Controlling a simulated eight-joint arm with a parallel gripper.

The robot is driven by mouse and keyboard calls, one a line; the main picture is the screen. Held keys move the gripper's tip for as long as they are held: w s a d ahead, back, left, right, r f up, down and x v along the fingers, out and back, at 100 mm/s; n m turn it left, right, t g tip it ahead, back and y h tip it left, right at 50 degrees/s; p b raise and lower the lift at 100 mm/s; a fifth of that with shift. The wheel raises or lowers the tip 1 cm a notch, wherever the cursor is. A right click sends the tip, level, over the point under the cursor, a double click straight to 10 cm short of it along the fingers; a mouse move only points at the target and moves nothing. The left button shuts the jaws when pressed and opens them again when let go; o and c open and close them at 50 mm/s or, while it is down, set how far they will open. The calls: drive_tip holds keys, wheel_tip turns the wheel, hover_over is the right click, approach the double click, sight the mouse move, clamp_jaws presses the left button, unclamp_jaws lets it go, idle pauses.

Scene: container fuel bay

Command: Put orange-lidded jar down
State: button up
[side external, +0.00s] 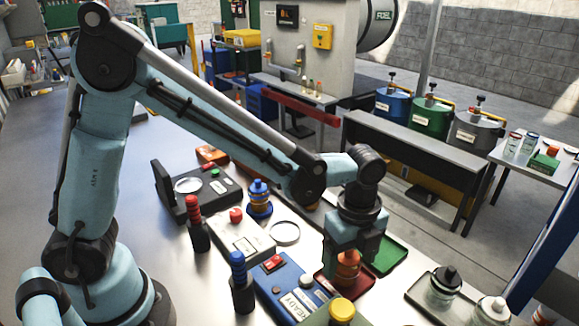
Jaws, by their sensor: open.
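The orange-lidded jar (347,268) is at the lower right of centre, directly below my gripper (350,254). Its orange top shows between and under the jaws; part of it is hidden by them. The jar looks upright. It is at a dark red tray (325,284), and I cannot tell from this angle whether its base rests fully on it. My gripper points down with its jaws open around the upper part of the jar.
A green tray (389,256) lies just right of the red one. A blue READY box (287,287), a blue-lidded jar (259,198) and a yellow-topped item (342,310) stand nearby. A clear jar with a black lid (444,282) stands on a tray at right.

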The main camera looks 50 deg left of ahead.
wheel_tip(320, 180, up, 10)
drive_tip(key=shift+f, duration=0.1)
drive_tip(key=shift+r, duration=0.25)
drive_tip(key=shift+s+a+r+n, duration=0.1)
drive_tip(key=shift+a+r+n, duration=0.05)
drive_tip(key=shift+a+n, duration=0.25)
drive_tip(key=s+a+n+t, duration=0.3)
drive_tip(key=a+n, duration=0.4)
drive_tip(key=n, duration=0.3)
drive_tip(key=s+a+n+t, duration=0.4)
drive_tip(key=a+n, duration=0.3)
drive_tip(key=n, duration=0.3)
drive_tip(key=shift+a+f, duration=0.35)
drive_tip(key=shift+f, duration=0.1)
